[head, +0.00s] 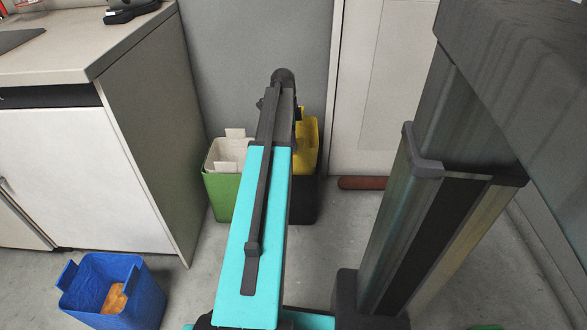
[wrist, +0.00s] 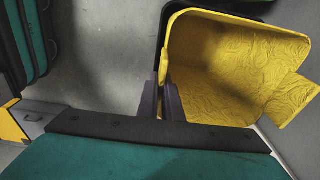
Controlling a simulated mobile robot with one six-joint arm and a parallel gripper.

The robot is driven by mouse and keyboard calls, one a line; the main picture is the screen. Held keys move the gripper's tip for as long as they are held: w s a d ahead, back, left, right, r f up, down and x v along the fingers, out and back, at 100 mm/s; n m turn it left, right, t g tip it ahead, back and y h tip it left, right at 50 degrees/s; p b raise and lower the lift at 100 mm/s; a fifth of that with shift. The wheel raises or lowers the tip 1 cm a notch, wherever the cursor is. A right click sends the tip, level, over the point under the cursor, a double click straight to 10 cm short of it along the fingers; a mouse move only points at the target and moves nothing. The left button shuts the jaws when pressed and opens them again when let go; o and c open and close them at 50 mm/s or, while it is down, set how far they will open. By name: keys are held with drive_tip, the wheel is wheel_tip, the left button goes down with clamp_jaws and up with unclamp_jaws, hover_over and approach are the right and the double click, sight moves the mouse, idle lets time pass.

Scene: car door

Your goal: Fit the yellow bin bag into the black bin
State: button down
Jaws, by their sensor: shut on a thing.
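The yellow bin bag (head: 305,145) is partly hidden behind my arm in the head view. It stands above the black bin (head: 304,200), with its upper part showing over the bin. In the wrist view the bag (wrist: 235,60) is open, with its hollow inside and a flap at the right. A dark rim of the black bin (wrist: 164,30) shows along its left and upper edge. My gripper (wrist: 172,100) is shut on the bag's left edge. How deep the bag sits in the bin is hidden.
A green bin (head: 225,192) with a cream bag (head: 229,152) stands to the left of the black bin. A blue bin (head: 117,300) with an orange item inside is at the lower left. A counter (head: 90,45) is on the left; a grey wall (head: 255,50) stands behind.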

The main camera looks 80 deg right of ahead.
sight(293, 155)
wheel_tip(293, 155, down, 6)
drive_tip(key=shift+r+b, duration=0.1)
drive_tip(key=shift+b, duration=0.8)
drive_tip(key=shift+f+b, duration=1.15)
drive_tip(key=shift+f, duration=1.7)
drive_tip(key=c, duration=1.9)
unclamp_jaws()
drive_tip(key=shift+f, duration=0.1)
drive_tip(key=shift+c, duration=0.2)
drive_tip(key=r+p, duration=0.1)
drive_tip(key=r, duration=0.3)
drive_tip(key=w+r+p, duration=0.1)
drive_tip(key=r+p, duration=0.1)
drive_tip(key=r, duration=0.2)
drive_tip(key=r+p, duration=0.2)
drive_tip(key=r, duration=0.2)
drive_tip(key=shift+w+a+r, duration=0.1)
drive_tip(key=shift+w, duration=0.1)
